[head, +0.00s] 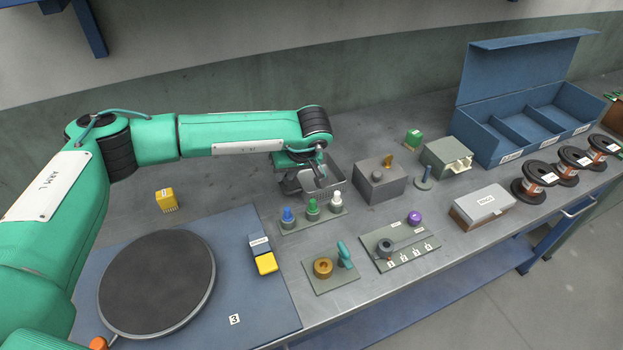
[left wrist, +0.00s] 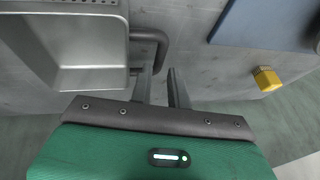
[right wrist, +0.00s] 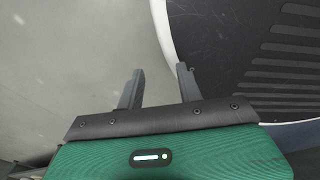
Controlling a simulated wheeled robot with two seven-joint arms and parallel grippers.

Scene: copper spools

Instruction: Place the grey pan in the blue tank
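The grey pan (head: 330,182) stands on the bench below my left arm, partly hidden by it in the head view. In the left wrist view the pan (left wrist: 92,78) is at the upper left, its dark handle (left wrist: 160,42) on its right side. My left gripper (head: 314,168) is at the pan's handle side. Its two fingers (left wrist: 160,75) are apart, the left one overlapping the handle's end; I cannot tell if they touch. The blue tank (head: 525,128) appears to be the open, lidded, divided box at the back right. My right gripper (right wrist: 157,72) is open and empty.
A grey block with a brass knob (head: 380,182), a grey-green box (head: 446,157), a white-lidded case (head: 482,204) and copper spools (head: 570,165) stand toward the tank. A dark round plate (head: 157,283) on a blue mat (head: 270,310) lies at the front left.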

